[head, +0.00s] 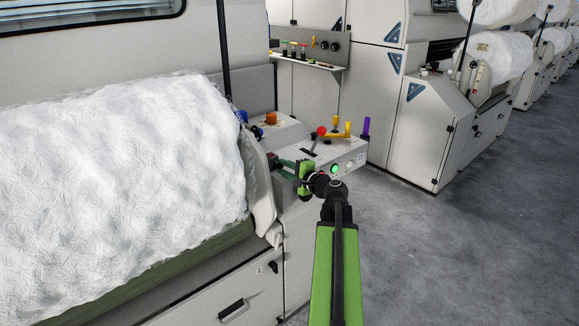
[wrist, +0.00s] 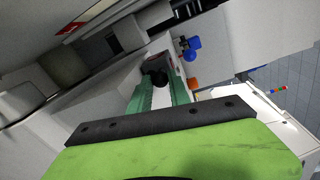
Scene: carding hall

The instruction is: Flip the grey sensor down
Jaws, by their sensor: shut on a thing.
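My gripper (wrist: 160,88) reaches in beside the end of the large white roll of fibre. Its green fingers are shut on a small dark piece with a rounded black end, which I take to be the grey sensor (wrist: 158,76). A grey and red part shows just beyond it. In the head view my gripper (head: 283,164) points left at the machine's end, and a small dark part (head: 272,159) shows at its fingertips. The gripper hides much of it there, and its exact tilt cannot be told.
The white roll (head: 120,160) lies close on the left. A control box (head: 348,158) with a red-knobbed lever, yellow handles and a lit green button stands just behind the gripper. Blue (wrist: 190,45) and orange (wrist: 192,83) knobs are near. The floor (head: 450,260) at right is clear.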

